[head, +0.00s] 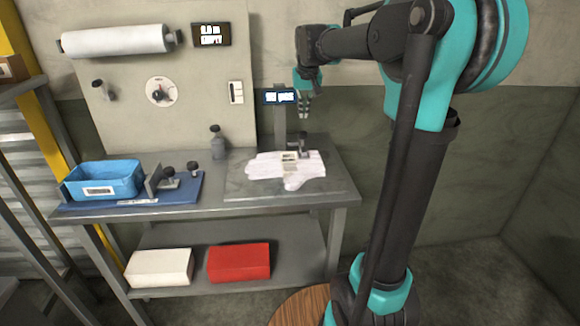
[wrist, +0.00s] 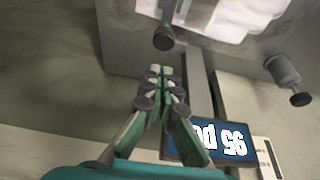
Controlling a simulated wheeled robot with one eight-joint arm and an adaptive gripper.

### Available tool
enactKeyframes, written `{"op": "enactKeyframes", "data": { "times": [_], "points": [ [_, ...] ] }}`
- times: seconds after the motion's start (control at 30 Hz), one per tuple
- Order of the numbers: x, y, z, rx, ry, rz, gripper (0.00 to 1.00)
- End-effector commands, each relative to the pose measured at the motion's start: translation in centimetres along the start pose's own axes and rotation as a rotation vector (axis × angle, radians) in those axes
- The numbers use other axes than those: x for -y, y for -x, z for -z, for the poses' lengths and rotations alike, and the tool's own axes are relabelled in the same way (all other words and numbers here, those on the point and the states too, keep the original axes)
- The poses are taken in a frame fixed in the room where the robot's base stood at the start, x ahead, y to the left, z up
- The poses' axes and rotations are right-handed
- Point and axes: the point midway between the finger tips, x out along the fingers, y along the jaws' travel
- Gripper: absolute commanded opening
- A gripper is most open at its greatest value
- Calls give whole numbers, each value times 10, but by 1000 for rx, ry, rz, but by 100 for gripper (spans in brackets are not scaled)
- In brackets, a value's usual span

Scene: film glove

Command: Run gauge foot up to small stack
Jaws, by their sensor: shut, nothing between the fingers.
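The gauge is a grey post (head: 280,127) at the back of the bench with a small dark display (head: 281,97). Its display shows upside down in the wrist view (wrist: 208,143). A dark knob (wrist: 163,38) sits just beyond my fingertips there. A pale foot-like block (head: 289,157) is by the post, over a flat white glove-shaped sheet (head: 300,172). I cannot make out its gap or a separate small stack. My gripper (head: 304,115) is above the bench, right of the display. In the wrist view its fingers (wrist: 158,75) are together and empty.
A blue bin (head: 103,180) and a dark knobbed fixture (head: 168,178) stand at the bench's left. A grey knobbed bottle (head: 217,145) stands at the back. White (head: 160,267) and red (head: 239,262) packs lie on the lower shelf.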

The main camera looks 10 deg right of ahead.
Motion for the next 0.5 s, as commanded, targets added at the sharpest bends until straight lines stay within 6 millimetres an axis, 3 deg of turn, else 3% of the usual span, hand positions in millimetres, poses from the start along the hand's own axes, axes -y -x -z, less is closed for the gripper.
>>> {"op": "enactKeyframes", "data": {
  "times": [0.5],
  "points": [
    [0, 36, 13, 0, 0, 0, 0]
  ]
}}
